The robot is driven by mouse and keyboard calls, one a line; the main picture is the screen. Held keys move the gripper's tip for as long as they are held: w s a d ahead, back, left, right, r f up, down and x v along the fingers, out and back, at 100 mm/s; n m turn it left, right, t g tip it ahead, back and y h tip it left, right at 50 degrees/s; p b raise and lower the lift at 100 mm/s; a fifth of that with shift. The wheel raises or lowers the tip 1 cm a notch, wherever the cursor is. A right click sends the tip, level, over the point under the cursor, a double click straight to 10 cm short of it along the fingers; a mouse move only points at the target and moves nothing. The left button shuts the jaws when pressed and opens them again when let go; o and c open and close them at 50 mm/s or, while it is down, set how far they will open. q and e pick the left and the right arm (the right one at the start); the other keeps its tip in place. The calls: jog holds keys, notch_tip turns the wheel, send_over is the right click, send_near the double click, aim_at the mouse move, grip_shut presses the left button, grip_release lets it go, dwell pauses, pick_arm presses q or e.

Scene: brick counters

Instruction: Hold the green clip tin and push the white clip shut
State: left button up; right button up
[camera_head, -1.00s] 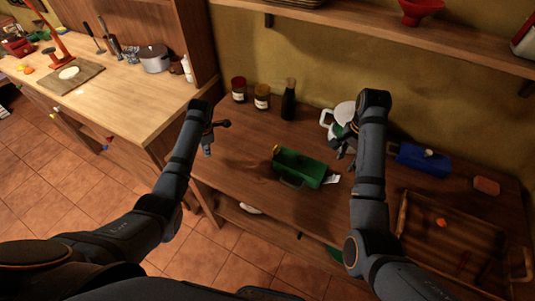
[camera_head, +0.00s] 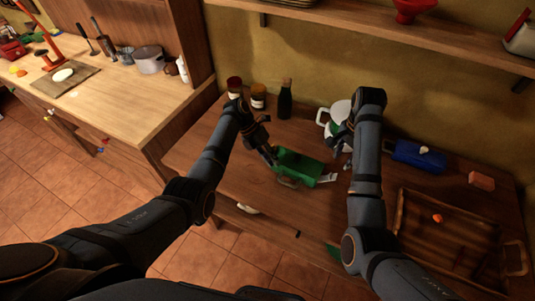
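The green clip tin (camera_head: 303,166) lies on the wooden counter between my two arms, with a wire-like clip or handle at its front. A small white piece (camera_head: 328,178) shows at its right end; I cannot tell whether this is the clip or whether it is open. My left gripper (camera_head: 271,158) is at the tin's left end, pointing down; contact and finger gap are too small to tell. My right gripper (camera_head: 342,150) hangs above the counter to the right of the tin, apart from it, its fingers dark and partly hidden by the arm.
A blue tin (camera_head: 418,156) and a wooden tray (camera_head: 440,235) are on the right. A white jug (camera_head: 339,112) stands behind my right gripper. A dark bottle (camera_head: 285,100) and two jars (camera_head: 258,96) stand at the back left. The counter's front edge is close to the tin.

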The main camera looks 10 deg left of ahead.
aim_at(281, 173)
pick_arm(q)
jog(key=x, duration=0.7)
jog(key=shift+s+d+f, duration=0.1)
jog(key=shift+d+f, duration=0.05)
jog(key=shift+f, duration=0.15)
